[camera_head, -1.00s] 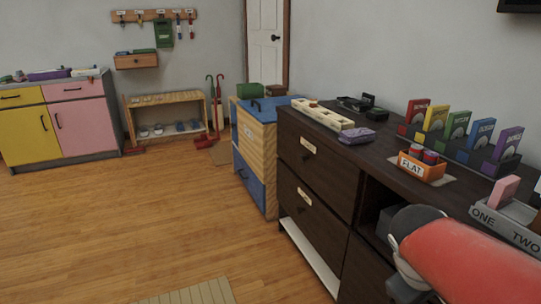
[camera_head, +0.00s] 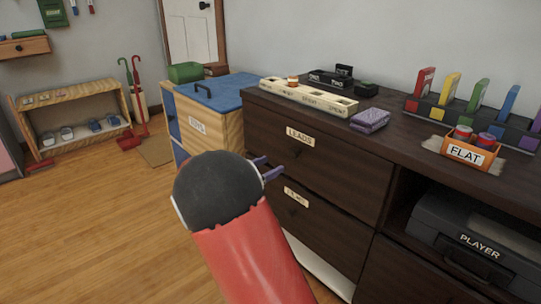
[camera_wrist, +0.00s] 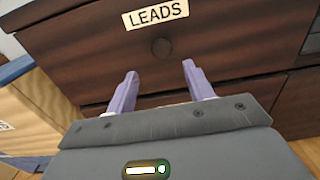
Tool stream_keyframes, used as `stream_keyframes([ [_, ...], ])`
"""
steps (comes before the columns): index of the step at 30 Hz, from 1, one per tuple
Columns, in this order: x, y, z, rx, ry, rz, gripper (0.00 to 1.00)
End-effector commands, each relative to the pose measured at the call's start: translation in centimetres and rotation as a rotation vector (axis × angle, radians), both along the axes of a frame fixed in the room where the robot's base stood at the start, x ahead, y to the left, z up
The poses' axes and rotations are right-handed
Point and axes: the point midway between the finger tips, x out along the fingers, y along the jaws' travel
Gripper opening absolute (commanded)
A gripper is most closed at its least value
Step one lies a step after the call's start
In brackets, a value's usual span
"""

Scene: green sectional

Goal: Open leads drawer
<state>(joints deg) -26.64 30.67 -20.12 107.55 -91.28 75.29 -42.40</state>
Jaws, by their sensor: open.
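The leads drawer (camera_head: 340,160) is the top drawer of the dark brown cabinet, with a white label reading LEADS. It is shut, flush with the cabinet front. In the wrist view the leads drawer (camera_wrist: 230,40) fills the upper part, with a round dark knob (camera_wrist: 161,48) below its label. My gripper (camera_head: 268,168) is in front of the cabinet near the lower edge of this drawer. In the wrist view its two purple fingers (camera_wrist: 158,85) are apart and empty, pointing at the drawer front on either side below the knob. They do not hold the knob.
A second labelled drawer (camera_head: 312,222) lies below. An orange FLAT box (camera_head: 470,153), a purple packet (camera_head: 370,120) and a cream tray (camera_head: 308,98) stand on the cabinet top. A wooden toy chest (camera_head: 215,118) is to the left. A black PLAYER case (camera_head: 465,235) sits in the open shelf.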

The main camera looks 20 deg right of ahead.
Motion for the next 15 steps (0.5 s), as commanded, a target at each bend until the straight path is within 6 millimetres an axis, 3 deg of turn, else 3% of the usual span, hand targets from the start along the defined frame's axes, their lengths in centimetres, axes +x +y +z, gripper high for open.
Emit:
stream_keyframes([
  [9,1.5,-4.7,0.0,0.002,-0.002,-0.005,0.52],
  [15,2.3,-6.6,0.0,0.003,-0.002,-0.003,0.52],
])
